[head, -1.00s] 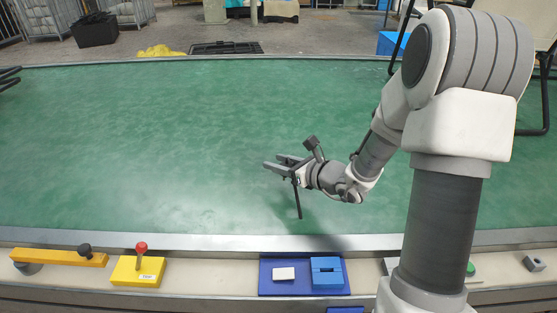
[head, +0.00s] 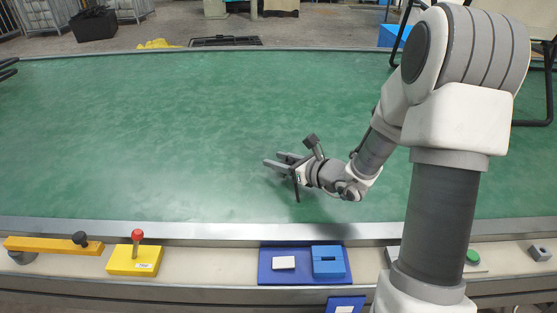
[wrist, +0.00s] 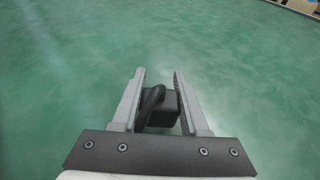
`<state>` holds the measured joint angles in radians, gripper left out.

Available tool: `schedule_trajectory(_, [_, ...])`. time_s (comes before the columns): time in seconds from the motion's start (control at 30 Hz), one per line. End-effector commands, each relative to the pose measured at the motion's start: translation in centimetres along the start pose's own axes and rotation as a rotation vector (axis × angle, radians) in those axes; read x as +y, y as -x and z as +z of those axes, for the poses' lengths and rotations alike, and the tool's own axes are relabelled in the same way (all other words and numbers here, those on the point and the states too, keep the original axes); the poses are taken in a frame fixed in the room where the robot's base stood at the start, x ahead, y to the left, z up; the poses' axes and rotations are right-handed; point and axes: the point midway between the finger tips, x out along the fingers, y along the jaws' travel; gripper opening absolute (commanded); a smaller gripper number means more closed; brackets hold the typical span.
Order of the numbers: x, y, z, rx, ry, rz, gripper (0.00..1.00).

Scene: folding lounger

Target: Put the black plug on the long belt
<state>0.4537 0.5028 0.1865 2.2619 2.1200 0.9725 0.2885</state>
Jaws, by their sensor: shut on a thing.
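The black plug (wrist: 162,107) is a small dark block with a curved loop, held between the two grey fingers in the wrist view. My gripper (wrist: 159,92) is shut on it. In the head view my gripper (head: 280,163) points left over the near middle of the long green belt (head: 160,130). The plug cannot be made out clearly in the head view.
A front ledge carries a yellow bar (head: 45,245), a yellow box with a red knob (head: 134,262), a blue tray (head: 300,277) with a white piece and blue block, and a green button (head: 473,257). Lounger frames stand at the far right (head: 549,90). The belt's left and middle are clear.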

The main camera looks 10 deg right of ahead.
Motion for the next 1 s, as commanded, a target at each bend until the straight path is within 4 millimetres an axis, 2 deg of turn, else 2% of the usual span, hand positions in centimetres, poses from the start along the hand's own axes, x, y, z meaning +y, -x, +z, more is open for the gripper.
schedule_trajectory(0.37, [0.0,-0.3,-0.8,0.0,0.0,0.0,0.0])
schedule_trajectory(0.4, [0.0,-0.2,-0.7,0.0,0.0,0.0,0.51])
schedule_trajectory(0.57, [0.0,-0.2,-0.7,0.0,0.0,0.0,0.79])
schedule_trajectory(0.87, [0.0,-0.1,-0.7,0.0,0.0,0.0,0.79])
schedule_trajectory(1.0, [-0.1,1.1,-0.6,0.001,0.0,-0.001,0.79])
